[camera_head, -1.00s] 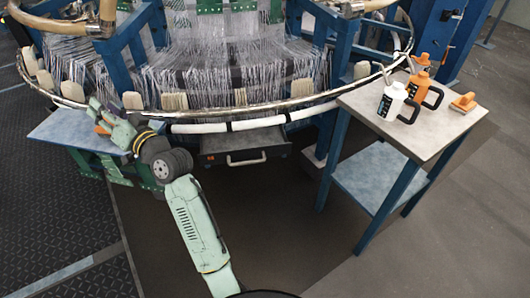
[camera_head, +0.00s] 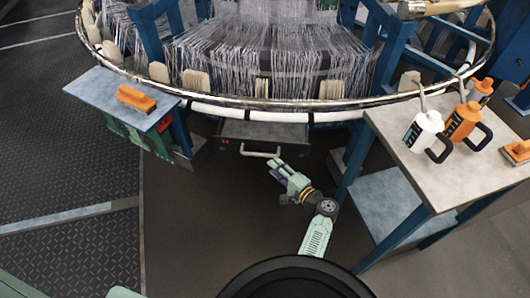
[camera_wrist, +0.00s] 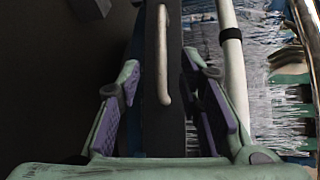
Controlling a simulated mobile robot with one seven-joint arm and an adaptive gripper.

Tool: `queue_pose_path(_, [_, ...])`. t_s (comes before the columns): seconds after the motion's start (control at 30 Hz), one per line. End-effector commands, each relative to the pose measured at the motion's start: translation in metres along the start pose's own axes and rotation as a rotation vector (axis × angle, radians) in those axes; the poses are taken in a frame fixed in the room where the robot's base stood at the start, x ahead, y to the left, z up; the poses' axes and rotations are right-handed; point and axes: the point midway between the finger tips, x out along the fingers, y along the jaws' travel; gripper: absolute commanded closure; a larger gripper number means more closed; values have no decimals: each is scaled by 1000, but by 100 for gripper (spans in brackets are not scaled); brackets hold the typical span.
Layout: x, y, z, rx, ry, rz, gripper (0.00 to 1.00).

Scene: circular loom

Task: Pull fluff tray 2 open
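A dark grey drawer (camera_head: 292,146), which I take for the fluff tray, sits under the loom's front rim. No number is readable on it. Its pale bar handle (camera_head: 260,154) is on the front face. My gripper (camera_head: 275,167) is just in front of and below the handle's right part. In the wrist view the handle (camera_wrist: 163,60) runs upright between the two fingers of my gripper (camera_wrist: 160,85), which are spread wide with purple pads. The fingers do not touch the handle. How deep it sits between them I cannot tell.
A side table (camera_head: 452,175) with white and orange jugs stands at the right. The loom's metal rim and white tube (camera_head: 300,116) pass above the drawer. The floor in front is clear.

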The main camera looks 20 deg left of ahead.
Motion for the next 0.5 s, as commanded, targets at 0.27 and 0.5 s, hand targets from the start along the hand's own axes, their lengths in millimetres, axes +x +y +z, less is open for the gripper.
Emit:
queue_pose_path(0.27, [53, -3, 1, -3, -4, 0, 67])
queue_pose_path(0.5, [89, -2, 0, -4, -2, 1, 67])
